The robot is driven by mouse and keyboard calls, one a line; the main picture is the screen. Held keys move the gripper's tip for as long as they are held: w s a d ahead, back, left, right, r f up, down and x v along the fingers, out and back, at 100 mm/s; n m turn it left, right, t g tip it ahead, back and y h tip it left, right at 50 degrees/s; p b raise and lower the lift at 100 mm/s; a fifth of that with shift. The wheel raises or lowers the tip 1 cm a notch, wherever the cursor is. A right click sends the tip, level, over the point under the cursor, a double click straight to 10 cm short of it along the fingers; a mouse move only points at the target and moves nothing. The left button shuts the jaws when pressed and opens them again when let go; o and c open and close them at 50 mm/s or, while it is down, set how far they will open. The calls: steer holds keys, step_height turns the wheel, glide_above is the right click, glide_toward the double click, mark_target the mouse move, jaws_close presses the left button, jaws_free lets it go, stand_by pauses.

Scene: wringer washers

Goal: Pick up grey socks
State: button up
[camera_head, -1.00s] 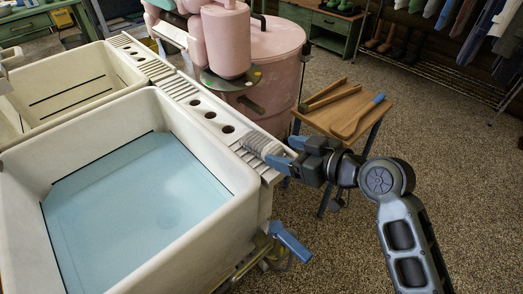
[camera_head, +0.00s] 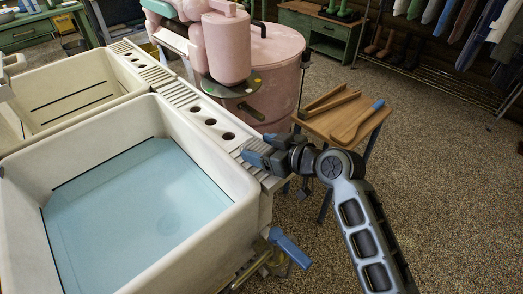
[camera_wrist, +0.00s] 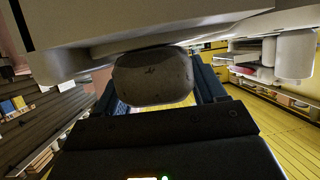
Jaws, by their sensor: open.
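The grey socks show in the wrist view as a rounded grey bundle (camera_wrist: 153,80) between the two fingers of my gripper (camera_wrist: 157,92). In the head view my gripper (camera_head: 254,153) is at the right end of the ribbed ledge of the white sink, with its blue-tipped fingers around the place of the socks. The fingers and wrist hide most of the socks there. My gripper is open. I cannot tell whether either finger touches the socks.
The white sink (camera_head: 228,205) holds bluish water, left of my gripper. A small wooden table (camera_head: 340,122) with wooden tongs and a blue-handled paddle stands behind my arm. A pink washer (camera_head: 265,75) stands behind the ledge. The floor to the right is clear.

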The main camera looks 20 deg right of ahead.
mark_target(261, 147)
steer(key=shift+c, duration=0.3)
steer(key=c, duration=0.7)
steer(key=shift+r, duration=0.6)
step_height(261, 147, up, 3)
steer(key=shift+w+f, duration=0.1)
steer(key=s+d+r, duration=0.5)
steer(key=d+r, duration=0.2)
steer(key=d, duration=0.3)
steer(key=shift+s+b, duration=0.3)
steer(key=shift+s, duration=0.05)
steer(key=shift+d, duration=0.1)
